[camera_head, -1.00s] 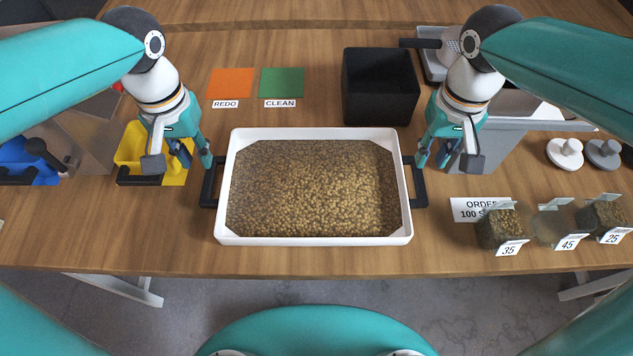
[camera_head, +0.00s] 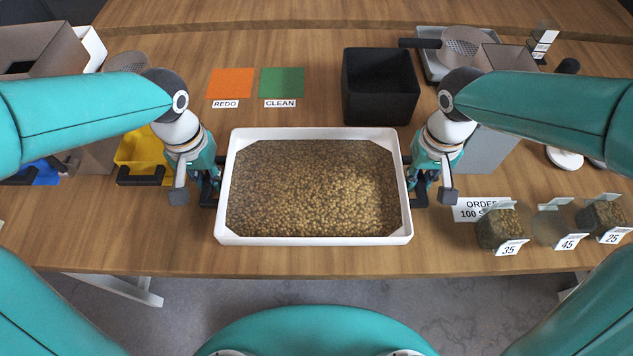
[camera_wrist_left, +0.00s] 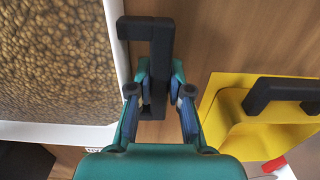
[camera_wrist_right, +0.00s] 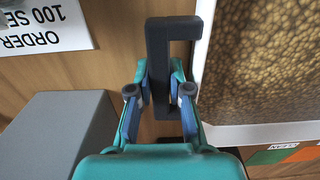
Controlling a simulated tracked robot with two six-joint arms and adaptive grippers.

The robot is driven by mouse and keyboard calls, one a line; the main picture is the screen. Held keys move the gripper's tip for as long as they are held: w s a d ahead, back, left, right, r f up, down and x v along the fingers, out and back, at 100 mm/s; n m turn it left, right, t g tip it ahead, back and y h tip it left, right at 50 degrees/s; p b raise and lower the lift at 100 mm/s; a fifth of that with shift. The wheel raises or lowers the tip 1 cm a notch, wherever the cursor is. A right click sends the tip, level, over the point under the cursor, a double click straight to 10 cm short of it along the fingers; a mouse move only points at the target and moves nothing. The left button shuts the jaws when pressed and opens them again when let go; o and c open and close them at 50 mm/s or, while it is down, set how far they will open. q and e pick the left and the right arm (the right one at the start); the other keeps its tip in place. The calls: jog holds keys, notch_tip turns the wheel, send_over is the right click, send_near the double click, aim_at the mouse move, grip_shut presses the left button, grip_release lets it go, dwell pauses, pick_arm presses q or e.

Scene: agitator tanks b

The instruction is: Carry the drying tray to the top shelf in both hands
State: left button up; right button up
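The drying tray (camera_head: 314,240) is white, full of brown seeds, and lies flat on the table with a black handle at each short side. My left gripper (camera_head: 207,184) is at its left handle; in the left wrist view the handle (camera_wrist_left: 161,45) stands between the open fingers (camera_wrist_left: 160,82). My right gripper (camera_head: 421,184) is at the right handle; in the right wrist view that handle (camera_wrist_right: 160,45) is between the open fingers (camera_wrist_right: 160,82), with little room on either side. I cannot make out a top shelf.
A black bin (camera_head: 380,85) and orange and green cards (camera_head: 281,82) lie behind the tray. A yellow bin (camera_head: 138,152) is left of it, a grey block (camera_head: 487,150) right. Jars of seeds (camera_head: 495,230) stand front right. The table's front strip is clear.

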pick_arm(q)
grip_shut()
pick_arm(e)
grip_shut()
pick_arm(q)
jog(key=shift+r, duration=0.1)
pick_arm(e)
jog(key=shift+r, duration=0.1)
